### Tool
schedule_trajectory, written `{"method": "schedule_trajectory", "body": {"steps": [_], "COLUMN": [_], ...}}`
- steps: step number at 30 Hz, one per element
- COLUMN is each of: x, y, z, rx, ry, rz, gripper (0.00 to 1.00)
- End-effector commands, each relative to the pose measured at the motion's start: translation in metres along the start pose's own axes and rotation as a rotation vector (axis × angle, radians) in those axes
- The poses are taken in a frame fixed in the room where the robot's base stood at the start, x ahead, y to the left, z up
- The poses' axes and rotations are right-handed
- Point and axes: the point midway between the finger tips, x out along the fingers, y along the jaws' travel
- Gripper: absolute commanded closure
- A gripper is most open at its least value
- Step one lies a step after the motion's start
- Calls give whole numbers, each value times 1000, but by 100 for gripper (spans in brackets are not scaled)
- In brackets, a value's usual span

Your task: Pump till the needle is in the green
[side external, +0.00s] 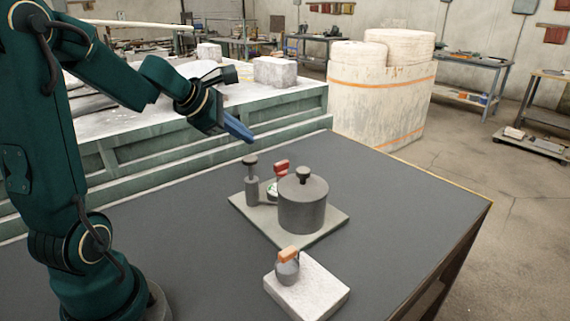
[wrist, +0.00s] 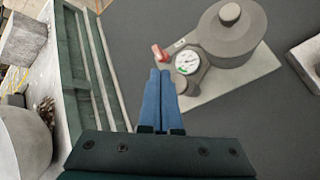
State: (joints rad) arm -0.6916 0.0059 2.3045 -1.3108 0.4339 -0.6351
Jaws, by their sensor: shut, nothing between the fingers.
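A grey tank (side external: 303,208) with a domed lid knob stands on a pale base plate (side external: 322,228); the tank also shows in the wrist view (wrist: 232,40). Beside it on the plate is a slim upright pump with a dark round knob (side external: 250,160) on top, standing raised above its barrel. Between them sits a white-faced gauge (wrist: 187,63); its needle is too small to read against any green band. A red handle (side external: 281,167) stands by the gauge. My gripper (side external: 249,138), with blue fingers, is shut and empty, above the pump and apart from it.
A white block (side external: 318,298) carrying a small grey vessel (side external: 287,270) with an orange handle lies nearer the camera. The dark tabletop (side external: 400,205) is clear to the right. A green-sided bench (side external: 180,160) with stone blocks stands behind.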

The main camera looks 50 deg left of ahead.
Motion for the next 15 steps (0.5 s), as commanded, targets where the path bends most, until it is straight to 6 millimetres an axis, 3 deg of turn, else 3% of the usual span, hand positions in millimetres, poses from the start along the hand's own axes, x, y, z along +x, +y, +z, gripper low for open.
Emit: {"method": "schedule_trajectory", "body": {"steps": [15], "x": [11], "y": [-9], "z": [-10], "rx": [1], "ry": [9], "rz": [-2], "gripper": [100]}}
